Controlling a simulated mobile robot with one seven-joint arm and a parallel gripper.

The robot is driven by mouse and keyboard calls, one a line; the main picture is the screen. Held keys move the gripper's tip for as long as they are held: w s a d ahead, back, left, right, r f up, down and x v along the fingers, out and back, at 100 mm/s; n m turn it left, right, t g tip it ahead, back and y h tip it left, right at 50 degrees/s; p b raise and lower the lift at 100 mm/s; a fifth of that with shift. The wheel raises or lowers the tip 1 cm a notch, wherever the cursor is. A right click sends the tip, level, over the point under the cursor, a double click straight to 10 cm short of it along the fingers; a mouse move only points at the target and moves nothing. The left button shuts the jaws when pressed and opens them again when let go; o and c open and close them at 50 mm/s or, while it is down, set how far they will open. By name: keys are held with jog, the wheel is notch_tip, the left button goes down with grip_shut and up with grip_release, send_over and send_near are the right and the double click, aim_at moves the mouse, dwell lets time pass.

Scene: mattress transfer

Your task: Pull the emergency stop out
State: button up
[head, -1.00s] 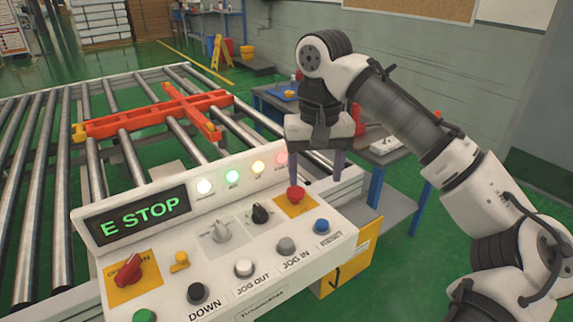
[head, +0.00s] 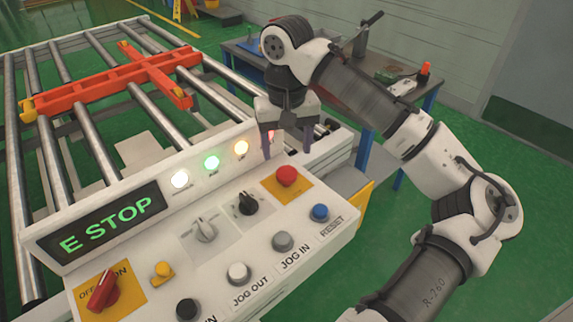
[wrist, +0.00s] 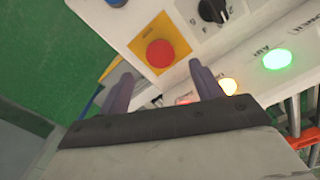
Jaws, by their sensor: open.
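The emergency stop is a red mushroom button (head: 287,176) on a yellow square plate at the upper right of the white control panel (head: 215,262). It also shows in the wrist view (wrist: 160,54), just beyond the fingertips. My gripper (head: 287,150) is open and empty, its fingers pointing down above and behind the button. In the wrist view its two fingers (wrist: 161,76) stand apart, with the button roughly centred between their lines and not between the fingers. The panel display (head: 108,224) reads "E STOP" in green.
A black selector knob (head: 247,203) and a blue reset button (head: 320,212) sit close to the stop. Lit lamps (head: 211,163) line the raised panel edge behind. A roller conveyor with a red cross-shaped frame (head: 120,82) lies beyond. A table (head: 345,68) stands behind my arm.

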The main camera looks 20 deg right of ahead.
aim_at(287, 172)
notch_tip(287, 172, down, 7)
jog(key=shift+r+p, duration=0.15)
jog(key=shift+p, duration=0.25)
